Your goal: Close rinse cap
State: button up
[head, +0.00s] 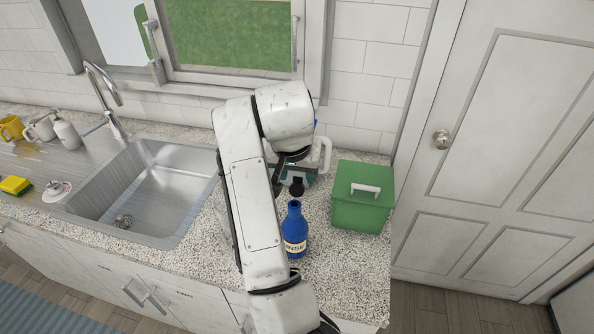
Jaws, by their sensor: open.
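The blue rinse bottle (295,231) stands upright on the speckled counter, just right of my arm. My gripper (284,172) is open, mostly hidden behind my forearm, above and behind the bottle. The fingertips are not clear.
A green box with a white handle (363,200) stands right of the bottle. A teal item (303,170) and a white handle shape (325,153) are behind the gripper. The steel sink (160,185) lies left, with a yellow sponge (15,185) and mugs beyond.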

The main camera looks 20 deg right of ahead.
jog(key=shift+w+d+f, duration=0.1)
jog(key=shift+w+f, duration=0.05)
jog(key=shift+f, duration=0.35)
grip_shut()
